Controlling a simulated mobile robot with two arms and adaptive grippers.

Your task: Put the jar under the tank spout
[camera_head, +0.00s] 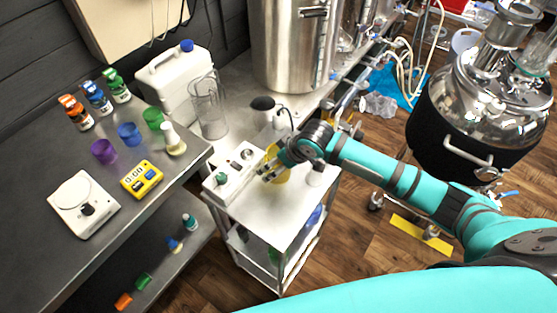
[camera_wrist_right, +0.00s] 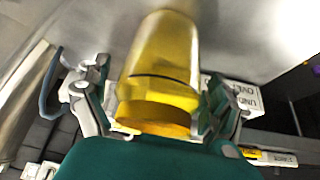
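The yellow, see-through jar (camera_head: 281,176) is at the top of the white cart, partly hidden by my right gripper (camera_head: 266,167). In the right wrist view the jar (camera_wrist_right: 165,58) is between the two fingers of the right gripper (camera_wrist_right: 160,100), one on each side. I cannot tell whether the fingers press on it or whether it rests on the cart. A large steel tank (camera_head: 288,48) stands on the bench behind the cart, with fittings on its right. I cannot tell which fitting is the spout. My left gripper is not in view.
The white cart (camera_head: 278,222) carries a control box (camera_head: 232,176). The left bench (camera_head: 55,158) holds a scale (camera_head: 84,204), a yellow timer (camera_head: 142,179), coloured cups and bottles. A clear pitcher (camera_head: 209,108) stands behind. A steel vessel (camera_head: 490,85) with a dark jacket is at the right.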

